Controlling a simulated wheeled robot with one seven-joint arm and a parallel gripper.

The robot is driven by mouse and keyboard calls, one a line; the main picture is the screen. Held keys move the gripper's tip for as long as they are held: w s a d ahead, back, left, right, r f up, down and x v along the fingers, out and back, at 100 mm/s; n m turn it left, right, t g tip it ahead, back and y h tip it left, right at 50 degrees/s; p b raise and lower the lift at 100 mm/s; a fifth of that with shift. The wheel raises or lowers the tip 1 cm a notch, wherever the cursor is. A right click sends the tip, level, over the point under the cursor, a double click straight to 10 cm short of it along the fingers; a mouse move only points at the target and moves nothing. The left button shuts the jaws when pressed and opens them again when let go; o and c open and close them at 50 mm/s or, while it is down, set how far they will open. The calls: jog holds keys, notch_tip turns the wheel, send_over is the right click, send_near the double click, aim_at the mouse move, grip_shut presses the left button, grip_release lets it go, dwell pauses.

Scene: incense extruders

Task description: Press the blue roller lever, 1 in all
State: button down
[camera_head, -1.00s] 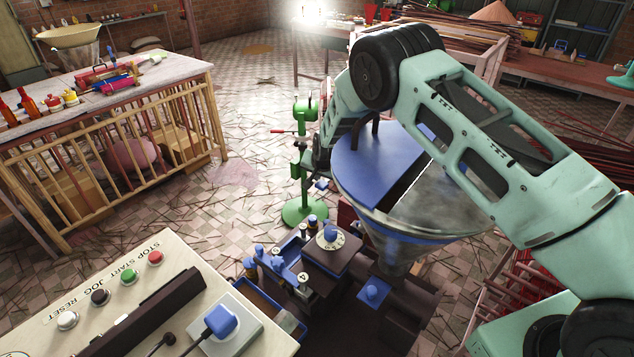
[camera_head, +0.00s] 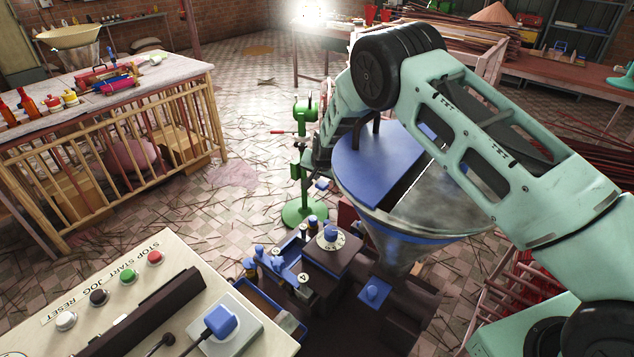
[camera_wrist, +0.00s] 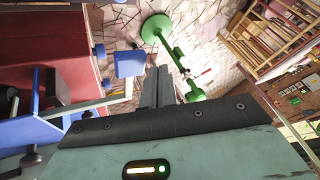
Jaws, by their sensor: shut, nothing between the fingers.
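In the wrist view, a flat blue paddle (camera_wrist: 128,63) stands just left of the fingertips, above a thin rod beside a dark red machine wall. It looks like the blue roller lever, but I cannot be sure. A small blue piece (camera_head: 322,184) left of the hopper in the head view may be the same part. My gripper (camera_wrist: 160,72) is shut and empty, its fingers close to the paddle's right edge. I cannot tell whether they touch. In the head view my gripper is hidden behind the hopper and my arm.
A metal hopper with a blue lid (camera_head: 375,170) stands beside my arm. A green stand (camera_head: 305,170) is close by; its round base (camera_wrist: 157,28) shows in the wrist view. Open floor lies left.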

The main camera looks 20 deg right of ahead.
jog(key=shift+s+d+f+p, duration=0.3)
jog(key=shift+s+d+f, duration=0.05)
jog(key=shift+s+f, duration=0.45)
jog(key=shift+r, duration=0.2)
jog(key=shift+w+r, duration=0.1)
jog(key=shift+r, duration=0.2)
jog(key=r, duration=0.1)
jog(key=r+p, duration=0.1)
jog(key=r, duration=0.2)
jog(key=shift+w+a+r+p, duration=0.25)
jog(key=shift+w+a+p, duration=0.05)
jog(key=shift+w+p, duration=0.1)
jog(key=shift+w+a+r, duration=0.1)
jog(key=shift+w+r, duration=0.05)
jog(key=shift+r, duration=0.1)
jog(key=shift+a, duration=0.2)
